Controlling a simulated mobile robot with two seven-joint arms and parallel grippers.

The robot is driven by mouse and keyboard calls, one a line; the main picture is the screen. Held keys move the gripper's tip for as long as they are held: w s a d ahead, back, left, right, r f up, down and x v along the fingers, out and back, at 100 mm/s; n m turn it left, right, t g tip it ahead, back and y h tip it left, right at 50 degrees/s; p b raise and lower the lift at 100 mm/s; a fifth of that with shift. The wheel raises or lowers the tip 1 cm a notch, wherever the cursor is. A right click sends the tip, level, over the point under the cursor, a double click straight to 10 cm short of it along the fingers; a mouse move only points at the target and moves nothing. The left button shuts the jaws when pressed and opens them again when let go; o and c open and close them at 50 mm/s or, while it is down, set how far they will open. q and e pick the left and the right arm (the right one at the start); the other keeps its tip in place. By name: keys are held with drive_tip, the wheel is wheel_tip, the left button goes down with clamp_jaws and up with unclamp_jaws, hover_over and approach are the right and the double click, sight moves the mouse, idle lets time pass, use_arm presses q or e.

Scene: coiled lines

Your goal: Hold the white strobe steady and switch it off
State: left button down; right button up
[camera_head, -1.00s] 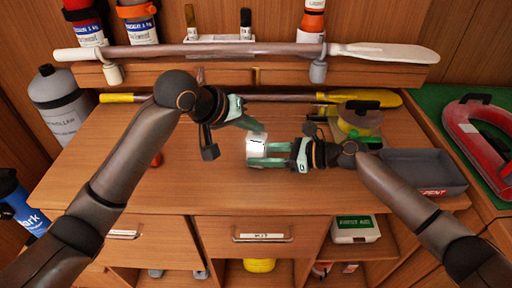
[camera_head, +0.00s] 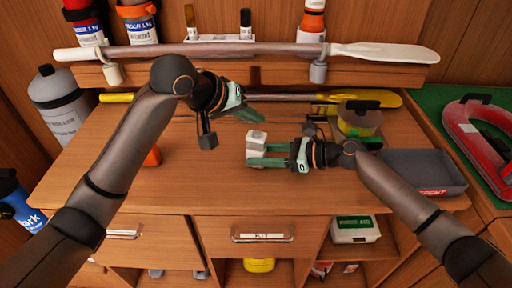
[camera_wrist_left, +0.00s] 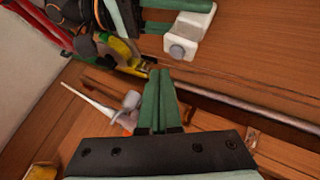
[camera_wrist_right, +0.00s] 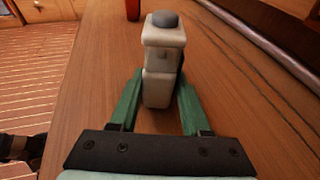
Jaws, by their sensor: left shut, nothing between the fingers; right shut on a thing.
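The white strobe (camera_head: 256,140) is a small pale block held above the worktop. Its round grey button shows in the left wrist view (camera_wrist_left: 178,52) and on its top end in the right wrist view (camera_wrist_right: 165,19). It looks dull, with no glow. My right gripper (camera_head: 256,156) is shut on the strobe, one finger on each side of its lower part; the grip also shows in the right wrist view (camera_wrist_right: 160,88). My left gripper (camera_head: 257,117) is shut and empty, behind and above the strobe, apart from it; its closed fingers show in the left wrist view (camera_wrist_left: 160,75).
Two long-handled paddles, one on a shelf rail (camera_head: 240,50) and one below it (camera_head: 362,98), run along the back. An orange object (camera_head: 153,157) lies near my left arm. The front worktop is clear.

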sight(253, 138)
use_arm(q)
wheel_tip(253, 138, up, 5)
drive_tip(key=shift+f, duration=0.1)
idle(0.3)
use_arm(e)
drive_tip(key=o, duration=1.1)
drive_tip(key=shift+c, duration=0.2)
